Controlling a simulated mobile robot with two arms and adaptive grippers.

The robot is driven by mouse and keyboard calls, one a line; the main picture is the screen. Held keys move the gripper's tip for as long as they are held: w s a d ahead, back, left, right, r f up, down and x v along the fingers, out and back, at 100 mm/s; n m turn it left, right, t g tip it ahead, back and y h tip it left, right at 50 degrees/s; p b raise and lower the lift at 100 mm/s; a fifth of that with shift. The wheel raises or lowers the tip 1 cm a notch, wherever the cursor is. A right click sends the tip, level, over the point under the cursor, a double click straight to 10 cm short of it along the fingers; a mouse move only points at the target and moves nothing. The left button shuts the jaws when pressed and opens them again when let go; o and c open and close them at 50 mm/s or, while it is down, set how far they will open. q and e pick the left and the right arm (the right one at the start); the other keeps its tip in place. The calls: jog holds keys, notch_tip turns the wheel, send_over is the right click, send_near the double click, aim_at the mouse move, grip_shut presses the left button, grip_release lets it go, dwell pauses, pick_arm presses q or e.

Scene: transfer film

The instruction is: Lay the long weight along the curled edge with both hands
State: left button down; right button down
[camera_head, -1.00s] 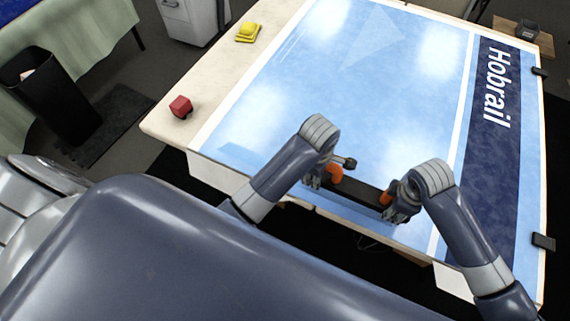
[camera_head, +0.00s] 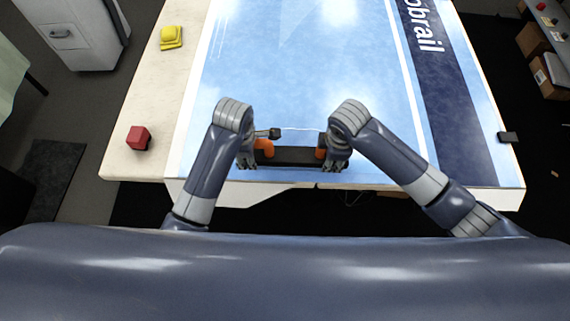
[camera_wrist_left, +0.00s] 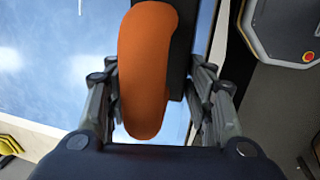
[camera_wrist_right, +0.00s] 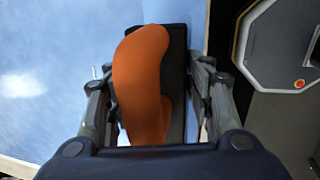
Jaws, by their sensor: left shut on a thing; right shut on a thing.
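The long weight is a black bar (camera_head: 293,156) with an orange grip near each end. It lies level along the front edge of the blue printed film (camera_head: 300,80) in the head view; I cannot tell whether it touches the film. My left gripper (camera_head: 250,156) is shut on the left orange grip (camera_wrist_left: 146,70). My right gripper (camera_head: 332,153) is shut on the right orange grip (camera_wrist_right: 143,85). The bar's dark body also shows behind the grips in both wrist views. The curled edge is not clearly seen; a thin white line (camera_head: 300,129) runs just behind the bar.
A red block (camera_head: 138,137) and a yellow object (camera_head: 171,37) sit on the cream table border (camera_head: 150,95) at the left. A small dark clamp (camera_head: 508,137) is at the table's right edge. Boxes (camera_head: 550,75) stand on shelving at the far right.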

pick_arm(q)
jog(key=shift+d+r, duration=0.1)
jog(key=shift+d, duration=0.25)
pick_arm(e)
jog(key=shift+w+d+r, duration=0.2)
jog(key=shift+w+d, duration=0.05)
jog(key=shift+d, duration=0.05)
pick_arm(q)
jog(key=shift+a, duration=0.15)
pick_arm(e)
jog(key=shift+a+f, duration=0.1)
jog(key=shift+a, duration=0.1)
pick_arm(q)
jog(key=shift+f, duration=0.25)
pick_arm(e)
jog(key=shift+f, duration=0.1)
